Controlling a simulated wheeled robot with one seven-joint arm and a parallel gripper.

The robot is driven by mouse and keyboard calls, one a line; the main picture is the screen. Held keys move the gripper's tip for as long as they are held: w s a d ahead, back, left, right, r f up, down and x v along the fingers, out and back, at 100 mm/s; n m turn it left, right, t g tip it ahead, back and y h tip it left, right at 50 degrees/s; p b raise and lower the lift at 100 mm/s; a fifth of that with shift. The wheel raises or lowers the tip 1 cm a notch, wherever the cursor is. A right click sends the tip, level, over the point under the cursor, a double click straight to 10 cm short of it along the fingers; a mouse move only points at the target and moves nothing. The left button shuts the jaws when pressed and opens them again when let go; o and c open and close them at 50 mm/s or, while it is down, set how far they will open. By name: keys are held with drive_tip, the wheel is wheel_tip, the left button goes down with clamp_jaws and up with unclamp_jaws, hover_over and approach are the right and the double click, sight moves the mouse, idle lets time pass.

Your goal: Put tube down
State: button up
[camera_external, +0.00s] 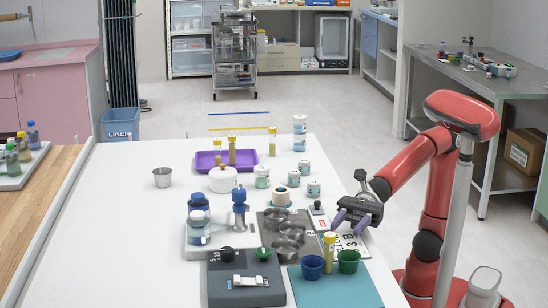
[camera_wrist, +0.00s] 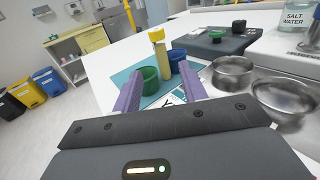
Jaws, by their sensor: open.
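A yellow tube (camera_external: 329,254) stands upright between a blue cup (camera_external: 312,268) and a green cup (camera_external: 348,262) at the teal mat (camera_external: 340,292). In the wrist view the tube (camera_wrist: 160,62) shows ahead of my fingers, between the green cup (camera_wrist: 149,80) and the blue cup (camera_wrist: 178,62). My gripper (camera_external: 349,222) is open, its two purple fingers apart and empty, above the white table. In the wrist view the open gripper (camera_wrist: 160,78) is in line with the tube, which looks free of both fingers. The tube's foot is partly hidden.
Metal bowls (camera_external: 284,249) sit on a grey tray beside the gripper. A dark scale (camera_external: 245,283) is at the front left. A purple tray (camera_external: 205,159) with other yellow tubes (camera_external: 232,150) lies farther back. Several white jars (camera_external: 314,188) stand near my arm.

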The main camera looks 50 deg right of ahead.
sight(330, 243)
drive_tip(key=shift+o, duration=0.7)
drive_tip(key=shift+w+d, duration=0.1)
drive_tip(key=shift+d, duration=0.6)
drive_tip(key=shift+a+f+b, duration=0.1)
drive_tip(key=shift+a+b, duration=0.25)
drive_tip(key=shift+b, duration=0.05)
drive_tip(key=a, duration=0.4)
drive_tip(key=s+a+r, duration=0.1)
drive_tip(key=a, duration=0.3)
drive_tip(key=s+a, duration=0.1)
drive_tip(key=a, duration=0.2)
drive_tip(key=shift+a+r+b, duration=0.2)
drive_tip(key=shift+a+b, duration=0.2)
clamp_jaws()
